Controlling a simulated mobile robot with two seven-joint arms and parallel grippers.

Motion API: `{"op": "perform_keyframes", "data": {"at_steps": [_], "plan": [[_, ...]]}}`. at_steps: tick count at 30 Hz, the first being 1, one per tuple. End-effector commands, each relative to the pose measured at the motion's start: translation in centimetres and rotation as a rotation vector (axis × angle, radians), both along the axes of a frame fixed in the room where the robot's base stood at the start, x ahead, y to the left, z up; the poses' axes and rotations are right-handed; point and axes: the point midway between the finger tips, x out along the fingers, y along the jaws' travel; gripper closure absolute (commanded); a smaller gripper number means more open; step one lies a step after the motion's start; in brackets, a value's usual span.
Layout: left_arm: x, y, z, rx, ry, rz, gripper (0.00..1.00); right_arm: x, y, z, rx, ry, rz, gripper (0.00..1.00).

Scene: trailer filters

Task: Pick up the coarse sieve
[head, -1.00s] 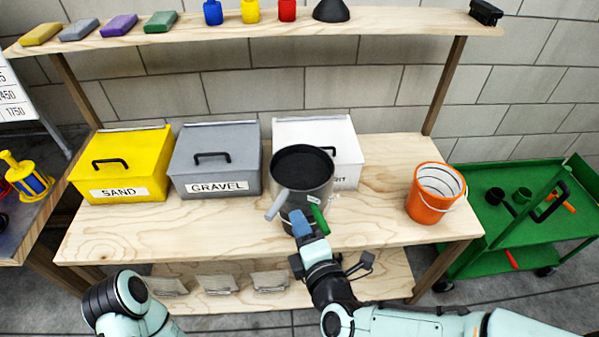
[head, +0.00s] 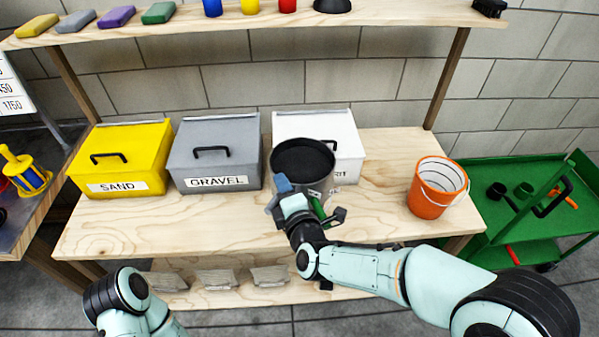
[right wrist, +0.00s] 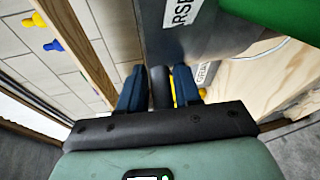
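The coarse sieve (head: 316,183) is a dark grey round vessel with a black inside, standing on the bench before the white box. In the right wrist view its grey wall (right wrist: 175,45) bears a label, partly cut off, reading "ARSE". My right gripper (head: 280,194) is at its front left, where a grey handle showed earlier. In the right wrist view the blue fingers (right wrist: 160,90) stand either side of a dark bar, apparently that handle; whether they grip it is unclear. A green handle (head: 318,208) sticks out beside the gripper. My left gripper is outside the view.
Yellow SAND (head: 122,158), grey GRAVEL (head: 214,154) and white (head: 345,135) boxes line the bench's back. An orange bucket (head: 430,200) stands right, near a green cart (head: 540,222). Bare bench lies front left and between sieve and bucket. A shelf (head: 400,17) runs above.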

Motion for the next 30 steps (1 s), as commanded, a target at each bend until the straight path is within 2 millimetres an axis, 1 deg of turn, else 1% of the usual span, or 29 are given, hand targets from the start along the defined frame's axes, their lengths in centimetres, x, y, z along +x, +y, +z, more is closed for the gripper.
{"op": "perform_keyframes", "data": {"at_steps": [2,3,6,14,17,20,23,26,30], "plan": [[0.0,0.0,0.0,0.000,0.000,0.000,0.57,0.0,0.0,0.0,0.000,0.000,0.000,0.67],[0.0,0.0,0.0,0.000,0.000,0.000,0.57,0.0,0.0,0.0,0.000,0.000,0.000,0.70],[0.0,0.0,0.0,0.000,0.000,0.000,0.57,0.0,0.0,0.0,0.000,0.000,0.000,1.00],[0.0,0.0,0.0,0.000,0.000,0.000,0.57,0.0,0.0,0.3,0.001,-0.006,0.000,1.00],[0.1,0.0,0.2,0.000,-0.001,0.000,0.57,0.0,0.0,0.7,0.002,-0.007,0.000,1.00],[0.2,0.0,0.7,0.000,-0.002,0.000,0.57,0.0,0.0,2.0,0.003,-0.010,-0.001,1.00],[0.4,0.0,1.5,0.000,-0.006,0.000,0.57,0.0,0.0,4.2,0.005,-0.012,0.000,1.00],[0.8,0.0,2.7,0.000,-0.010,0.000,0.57,0.0,0.0,7.0,0.006,-0.013,0.000,1.00],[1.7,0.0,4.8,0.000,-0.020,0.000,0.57,0.1,0.0,11.2,0.005,-0.012,0.000,1.00]]}}
